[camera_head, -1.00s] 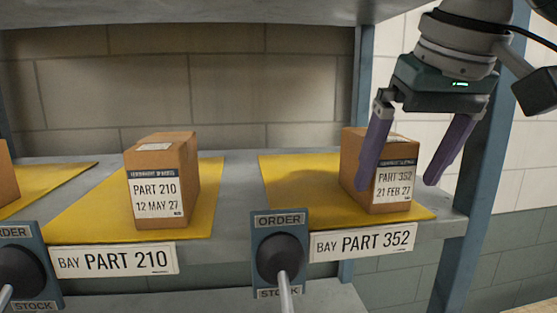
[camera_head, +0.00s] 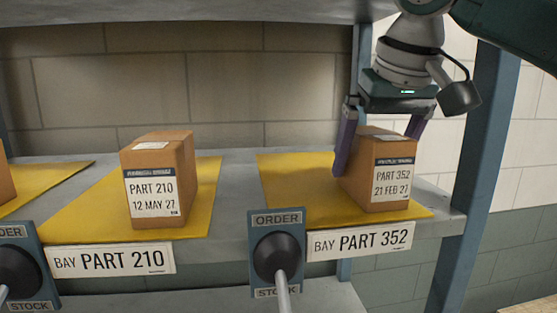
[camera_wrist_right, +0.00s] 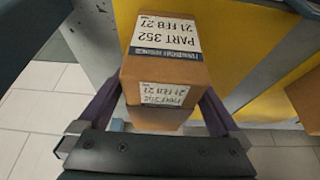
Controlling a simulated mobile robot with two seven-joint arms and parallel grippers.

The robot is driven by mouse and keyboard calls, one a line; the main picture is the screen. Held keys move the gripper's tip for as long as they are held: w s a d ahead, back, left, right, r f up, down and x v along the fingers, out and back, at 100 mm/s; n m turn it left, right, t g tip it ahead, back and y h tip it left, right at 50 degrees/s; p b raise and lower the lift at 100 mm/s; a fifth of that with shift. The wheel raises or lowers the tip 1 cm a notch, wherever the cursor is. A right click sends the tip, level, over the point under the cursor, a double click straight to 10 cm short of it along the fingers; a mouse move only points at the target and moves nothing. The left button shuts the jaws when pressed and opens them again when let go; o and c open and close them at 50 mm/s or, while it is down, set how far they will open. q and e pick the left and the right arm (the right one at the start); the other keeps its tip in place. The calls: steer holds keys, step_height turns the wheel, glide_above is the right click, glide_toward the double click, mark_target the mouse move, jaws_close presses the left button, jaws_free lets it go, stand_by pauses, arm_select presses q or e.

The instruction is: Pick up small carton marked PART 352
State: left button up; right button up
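The small carton marked PART 352 (camera_head: 378,178) stands upright on a yellow mat (camera_head: 290,190) on the shelf, above the BAY PART 352 label. My right gripper (camera_head: 380,160) is open, with one purple finger beside the carton's left side and the other at its right, partly behind it. In the right wrist view the carton (camera_wrist_right: 165,75) lies between the two spread fingers (camera_wrist_right: 160,105), with its labelled top and front showing. I cannot tell whether either finger touches it. My left gripper is not in view.
A carton marked PART 210 (camera_head: 158,180) stands on its own yellow mat to the left. An ORDER/STOCK lever (camera_head: 277,258) projects at the shelf front. A blue shelf post (camera_head: 478,170) stands right of the carton, and an upper shelf (camera_head: 200,10) lies overhead.

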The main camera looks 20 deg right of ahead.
jaws_close()
stand_by(0.6)
